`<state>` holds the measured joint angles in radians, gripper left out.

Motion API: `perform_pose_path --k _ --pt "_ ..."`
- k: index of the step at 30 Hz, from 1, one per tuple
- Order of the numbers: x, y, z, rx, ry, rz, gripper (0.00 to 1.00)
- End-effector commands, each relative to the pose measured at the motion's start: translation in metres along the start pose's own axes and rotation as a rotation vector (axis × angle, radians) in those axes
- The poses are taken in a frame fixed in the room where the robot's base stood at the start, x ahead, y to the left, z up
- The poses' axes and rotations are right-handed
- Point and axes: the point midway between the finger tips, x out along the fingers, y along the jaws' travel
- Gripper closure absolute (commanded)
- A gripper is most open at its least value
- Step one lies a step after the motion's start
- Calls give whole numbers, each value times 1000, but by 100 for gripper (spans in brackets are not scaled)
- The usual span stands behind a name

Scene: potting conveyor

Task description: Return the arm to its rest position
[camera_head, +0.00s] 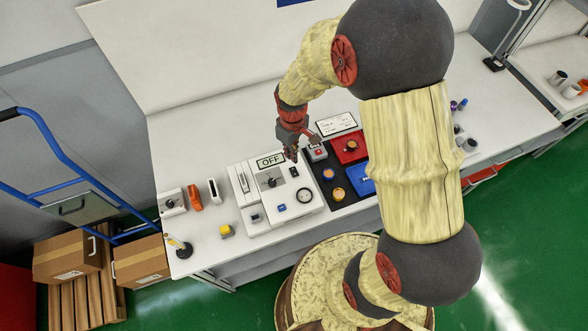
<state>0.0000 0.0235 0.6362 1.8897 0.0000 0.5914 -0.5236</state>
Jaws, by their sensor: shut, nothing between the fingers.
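My arm, with pale yellow covers and dark joints, rises at the right of the head view and bends over the table to the left. My gripper (290,155) is dark, points downward and is shut and empty. It hangs over or close above the white control panel (262,219), near its upper right. The panel carries an OFF sign (271,161), a dark knob, a round dial (304,196) and small blue buttons. I cannot tell how much space lies between the fingertips and the panel.
A black mat (322,172) with a red tray (347,145) and a blue tray (359,180) lies right of the panel, partly behind my arm. Small items stand at the table's left. A blue hand truck (70,166) and cardboard boxes (68,257) stand left. Green floor is clear at right.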

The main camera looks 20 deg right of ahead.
Motion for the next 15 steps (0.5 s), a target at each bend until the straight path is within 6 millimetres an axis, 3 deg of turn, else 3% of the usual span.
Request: perform_pose_path --k 15 --pt "1 -1 1 27 -5 -3 100"
